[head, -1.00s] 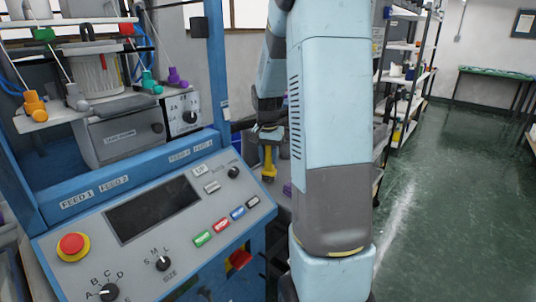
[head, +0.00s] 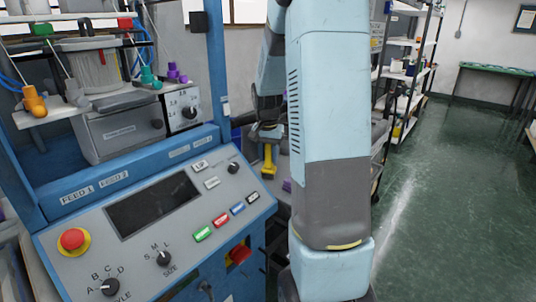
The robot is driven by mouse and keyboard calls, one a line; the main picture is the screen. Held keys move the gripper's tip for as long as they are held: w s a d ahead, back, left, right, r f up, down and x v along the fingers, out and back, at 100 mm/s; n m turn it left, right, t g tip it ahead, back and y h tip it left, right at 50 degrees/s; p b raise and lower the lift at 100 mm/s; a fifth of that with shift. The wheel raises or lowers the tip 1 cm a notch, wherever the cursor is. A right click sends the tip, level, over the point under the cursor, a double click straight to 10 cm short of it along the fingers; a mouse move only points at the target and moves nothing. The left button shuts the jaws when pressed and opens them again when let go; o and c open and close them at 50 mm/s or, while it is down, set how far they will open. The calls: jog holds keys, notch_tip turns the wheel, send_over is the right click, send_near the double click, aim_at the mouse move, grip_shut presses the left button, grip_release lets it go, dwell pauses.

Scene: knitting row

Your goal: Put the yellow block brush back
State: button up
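The yellow block brush (head: 268,161) shows as a small yellow piece just right of the blue machine, partly framed by my arm. My gripper (head: 267,138) is small and dark, directly above the brush, and appears shut on its upper end. The brush hangs upright below it, above a grey surface. The fingers are too small to see in detail. The place where the brush belongs cannot be made out.
The blue knitting machine (head: 260,196) with its control panel (head: 150,205) fills the left. A purple object (head: 287,185) lies low behind my arm. Shelving (head: 408,85) stands at the right. A green-topped table (head: 497,69) stands far right, with open green floor before it.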

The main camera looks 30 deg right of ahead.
jog(key=o, duration=0.5)
jog(key=shift+r, duration=0.1)
